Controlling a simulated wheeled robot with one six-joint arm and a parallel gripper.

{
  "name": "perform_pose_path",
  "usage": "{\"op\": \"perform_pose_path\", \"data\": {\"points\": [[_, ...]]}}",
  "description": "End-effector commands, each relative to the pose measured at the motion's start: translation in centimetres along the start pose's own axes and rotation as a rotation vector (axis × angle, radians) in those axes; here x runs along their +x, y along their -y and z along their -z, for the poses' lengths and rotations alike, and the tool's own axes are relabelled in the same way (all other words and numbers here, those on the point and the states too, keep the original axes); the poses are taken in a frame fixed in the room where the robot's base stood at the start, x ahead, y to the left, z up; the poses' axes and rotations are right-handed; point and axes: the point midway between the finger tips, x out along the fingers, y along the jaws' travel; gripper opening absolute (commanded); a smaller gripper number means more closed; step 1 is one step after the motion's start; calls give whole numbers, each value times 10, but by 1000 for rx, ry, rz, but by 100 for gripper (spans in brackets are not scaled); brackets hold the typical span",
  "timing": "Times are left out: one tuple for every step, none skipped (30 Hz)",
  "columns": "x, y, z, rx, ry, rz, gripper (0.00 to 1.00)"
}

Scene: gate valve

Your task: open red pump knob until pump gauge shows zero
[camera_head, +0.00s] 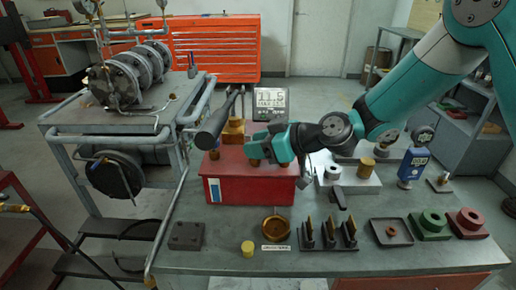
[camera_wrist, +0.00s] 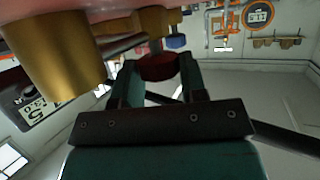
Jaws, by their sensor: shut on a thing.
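My gripper (camera_head: 258,149) is at the pump, a red box (camera_head: 245,189) with brass fittings on its top, standing on the bench. In the wrist view my gripper (camera_wrist: 160,75) is shut on a dark red knob (camera_wrist: 158,67), which sits between the fingertips. In the head view my gripper hides the knob. The digital pump gauge (camera_head: 271,100) stands behind the box and reads about 11.5. Part of its display (camera_wrist: 37,112) shows tilted at the left of the wrist view.
A large brass cylinder (camera_wrist: 62,62) is close beside my gripper in the wrist view, with a blue part (camera_wrist: 175,42) beyond. A black lever (camera_head: 214,124) rises over the box. A brass bowl (camera_head: 276,229), a black stand (camera_head: 329,236) and green and red blocks lie on the bench (camera_head: 215,258).

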Motion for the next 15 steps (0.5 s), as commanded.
{"op": "perform_pose_path", "data": {"points": [[0,0,0,0,0,-2,15],[0,-1,0,0,0,-2,15],[0,-1,0,0,0,-2,41],[0,-1,0,0,0,-2,48],[0,0,0,0,0,-2,55],[0,0,0,0,0,-2,64],[0,0,0,0,0,-2,64],[0,0,0,0,0,-2,64],[0,0,0,0,0,-2,64],[0,0,0,1,0,-2,64],[0,0,0,1,0,-1,64],[0,0,0,1,0,-1,64],[0,0,0,1,0,-1,64],[0,0,0,1,0,-1,64],[0,0,0,1,0,-1,64]]}}
